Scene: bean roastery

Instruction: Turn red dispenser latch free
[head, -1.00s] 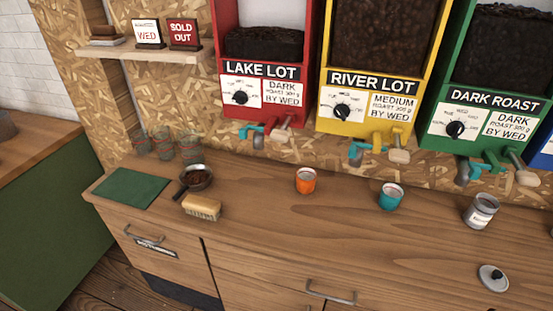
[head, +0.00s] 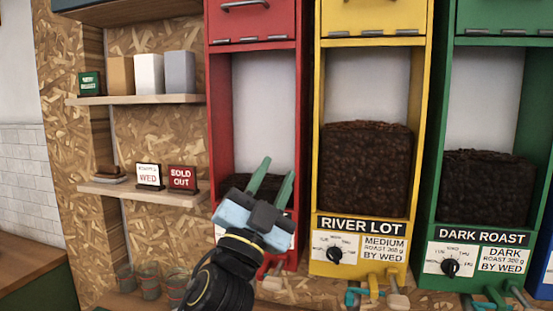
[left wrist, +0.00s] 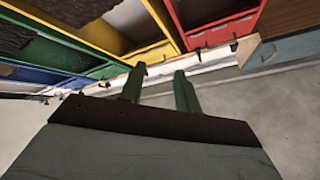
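The red dispenser (head: 300,150) stands left of the yellow one in the head view. My left gripper (head: 273,172) is raised in front of its lower part and hides its label and most of its dial panel. The gripper's two green fingers are apart with nothing between them. They also show apart and empty in the left wrist view (left wrist: 158,85). The red dispenser's latch is mostly hidden behind my left arm; a pale handle (head: 272,283) below the dispenser shows beside the arm. My right gripper is in neither view.
The yellow dispenser (head: 317,130) and green dispenser (head: 432,130) stand to the right, with latches (head: 357,296) below the yellow one. Shelves (head: 140,100) with bags and small signs are on the left. Glasses (head: 148,278) stand at lower left. Most of the counter is out of view.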

